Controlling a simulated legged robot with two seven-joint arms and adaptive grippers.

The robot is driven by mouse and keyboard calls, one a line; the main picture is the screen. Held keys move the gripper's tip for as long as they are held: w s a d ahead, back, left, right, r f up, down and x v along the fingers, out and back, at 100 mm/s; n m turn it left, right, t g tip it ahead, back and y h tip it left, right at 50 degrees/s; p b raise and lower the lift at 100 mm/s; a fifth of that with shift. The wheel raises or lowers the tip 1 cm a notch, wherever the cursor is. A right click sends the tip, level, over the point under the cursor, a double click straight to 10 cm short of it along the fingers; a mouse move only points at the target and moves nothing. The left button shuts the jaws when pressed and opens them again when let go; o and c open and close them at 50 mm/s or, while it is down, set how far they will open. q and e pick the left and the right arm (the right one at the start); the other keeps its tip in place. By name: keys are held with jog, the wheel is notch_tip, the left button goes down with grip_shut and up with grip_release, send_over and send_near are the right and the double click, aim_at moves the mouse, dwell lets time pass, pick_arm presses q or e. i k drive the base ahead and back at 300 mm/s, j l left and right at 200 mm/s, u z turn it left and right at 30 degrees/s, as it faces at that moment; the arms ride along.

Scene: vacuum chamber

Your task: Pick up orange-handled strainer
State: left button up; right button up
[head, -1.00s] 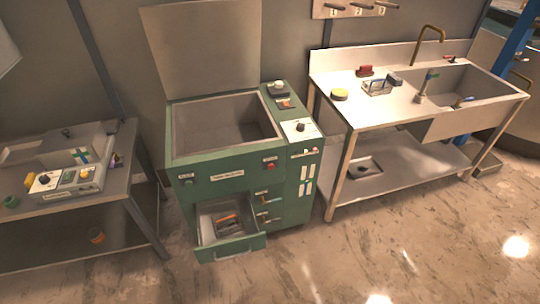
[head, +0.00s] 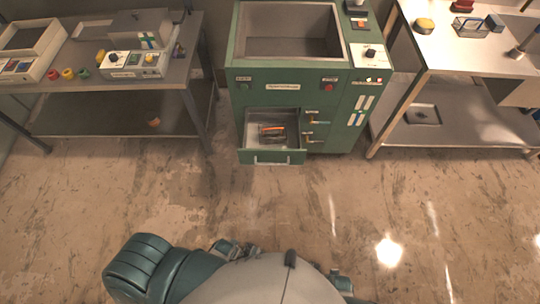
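An item with an orange handle (head: 272,129) lies in the open lower drawer (head: 273,156) of the green machine. Dark parts lie under and beside the handle. It is small in the head view, and I cannot make out a strainer mesh. The drawer is pulled out toward me, with its front handle facing me. Parts of my own body show at the bottom of the view, well apart from the drawer. I cannot make out either gripper.
The green machine (head: 300,84) has an open basin on top. A table (head: 192,78) with control boxes stands on the left. The floor (head: 270,200) between me and the drawer is clear.

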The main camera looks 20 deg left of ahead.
aim_at(263, 135)
jog(key=z, duration=0.3)
jog(key=j+z, duration=0.6)
jog(key=z, duration=0.25)
jog(key=j+z, duration=0.6)
jog(key=z, duration=0.25)
